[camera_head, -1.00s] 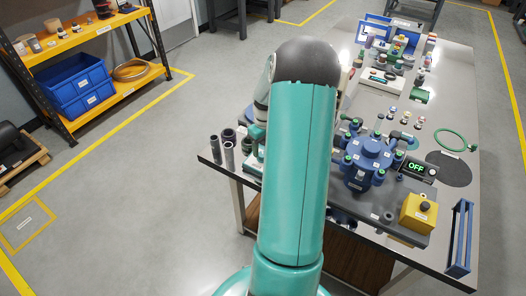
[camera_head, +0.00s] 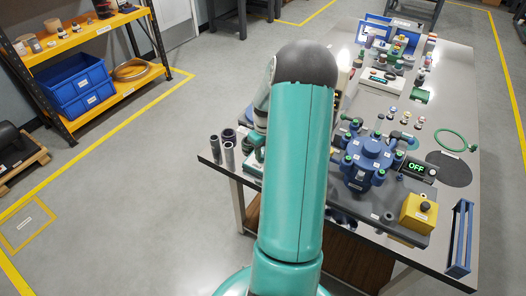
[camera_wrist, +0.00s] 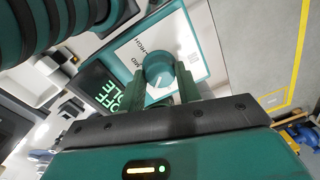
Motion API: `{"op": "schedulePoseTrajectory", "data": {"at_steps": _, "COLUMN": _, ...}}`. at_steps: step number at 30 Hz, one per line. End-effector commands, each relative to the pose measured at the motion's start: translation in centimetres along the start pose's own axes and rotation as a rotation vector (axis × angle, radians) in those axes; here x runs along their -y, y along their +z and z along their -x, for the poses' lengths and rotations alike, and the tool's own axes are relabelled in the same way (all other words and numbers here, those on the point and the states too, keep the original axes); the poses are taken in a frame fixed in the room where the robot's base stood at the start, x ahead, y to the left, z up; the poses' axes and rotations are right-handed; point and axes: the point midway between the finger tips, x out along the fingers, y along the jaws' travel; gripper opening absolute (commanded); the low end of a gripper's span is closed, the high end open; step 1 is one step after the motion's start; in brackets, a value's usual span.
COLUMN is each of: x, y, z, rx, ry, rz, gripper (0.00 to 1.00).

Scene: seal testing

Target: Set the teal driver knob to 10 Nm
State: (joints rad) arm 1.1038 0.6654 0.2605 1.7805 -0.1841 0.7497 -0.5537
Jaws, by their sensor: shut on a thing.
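The teal knob (camera_wrist: 158,70) shows in the wrist view, with a white pointer line on its face. It sits on a white panel in a teal frame (camera_wrist: 199,62). Lettering on the panel reads HIGH and MID; no torque figure is legible. My gripper (camera_wrist: 160,84) has its two green fingers on either side of the knob and is shut on it. A dark display (camera_wrist: 106,90) beside the panel shows OFF and a second word, apparently IDLE, in green. In the head view my arm hides the gripper and the knob.
The grey bench (camera_head: 455,85) holds a blue vessel (camera_head: 368,158), a yellow button box (camera_head: 418,212), a blue frame (camera_head: 459,238) and an OFF display (camera_head: 418,169). Dark tubes (camera_head: 229,155) stand at its left edge. A ribbed dark hose-like part (camera_wrist: 45,25) crosses the wrist view's upper left.

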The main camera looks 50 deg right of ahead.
Motion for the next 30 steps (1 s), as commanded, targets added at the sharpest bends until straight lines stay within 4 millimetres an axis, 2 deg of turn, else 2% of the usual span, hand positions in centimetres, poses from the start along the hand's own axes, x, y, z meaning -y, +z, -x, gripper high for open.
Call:
{"op": "schedulePoseTrajectory", "data": {"at_steps": 8, "x": 0.06, "y": -0.05, "z": 0.04, "rx": -0.005, "ry": 0.0, "rz": -0.111, "gripper": 0.11}}
{"op": "schedulePoseTrajectory", "data": {"at_steps": 24, "x": 0.01, "y": -0.02, "z": 0.09, "rx": -0.025, "ry": 0.001, "rz": -0.519, "gripper": 0.11}}
{"op": "schedulePoseTrajectory", "data": {"at_steps": 30, "x": -0.01, "y": 0.03, "z": 0.08, "rx": -0.029, "ry": 0.001, "rz": -0.622, "gripper": 0.11}}
